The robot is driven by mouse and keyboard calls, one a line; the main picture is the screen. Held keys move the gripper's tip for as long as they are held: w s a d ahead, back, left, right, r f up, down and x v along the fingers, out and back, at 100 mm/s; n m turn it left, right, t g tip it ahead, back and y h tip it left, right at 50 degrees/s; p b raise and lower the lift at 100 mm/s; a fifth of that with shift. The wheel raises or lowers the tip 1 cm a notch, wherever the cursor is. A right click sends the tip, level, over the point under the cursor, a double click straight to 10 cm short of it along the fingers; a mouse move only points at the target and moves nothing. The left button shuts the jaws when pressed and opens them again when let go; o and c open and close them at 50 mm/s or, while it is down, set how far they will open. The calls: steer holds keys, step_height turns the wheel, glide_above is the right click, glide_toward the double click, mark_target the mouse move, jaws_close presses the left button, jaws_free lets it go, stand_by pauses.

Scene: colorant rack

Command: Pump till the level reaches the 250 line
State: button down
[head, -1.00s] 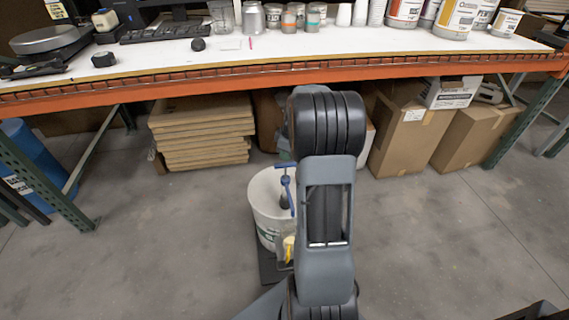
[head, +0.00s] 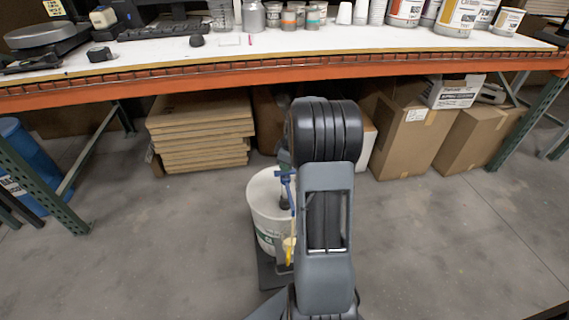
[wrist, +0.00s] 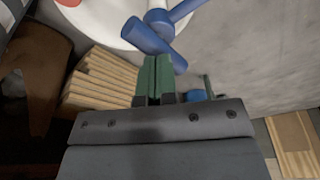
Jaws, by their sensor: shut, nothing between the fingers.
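A white bucket (head: 265,226) stands on the floor with a blue pump (head: 286,176) on its top. A thin yellow streak (head: 292,228) runs below the pump's blue spout to a small yellow-filled vessel (head: 289,248) beside the bucket. The vessel is partly hidden by my arm; its lines and level cannot be read. In the wrist view, my gripper (wrist: 155,65) has its green fingers shut together and empty, right at the blue pump handle (wrist: 147,36). Whether they touch it I cannot tell. The bucket top (wrist: 105,20) lies behind. In the head view my arm hides the gripper.
A workbench with an orange front edge (head: 200,84) spans the back, holding cans and cups. Under it are stacked boards (head: 200,135) and cardboard boxes (head: 408,138). A blue drum (head: 28,170) stands at the left. The floor left and right of my arm is clear.

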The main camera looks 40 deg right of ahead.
steer(key=shift+w+a+p+v, duration=0.15)
steer(key=shift+w+p+v, duration=0.05)
steer(key=shift+p+v, duration=0.8)
steer(key=shift+w+a+p+v, duration=0.1)
steer(key=shift+w+p+v, duration=0.1)
steer(key=shift+p+v, duration=0.85)
steer(key=shift+w+a+p+v, duration=0.2)
steer(key=shift+p+v, duration=0.5)
steer(key=shift+v, duration=0.6)
steer(key=shift+r, duration=0.1)
steer(key=shift+r, duration=0.1)
stand_by(0.7)
stand_by(2.2)
stand_by(0.5)
stand_by(2.0)
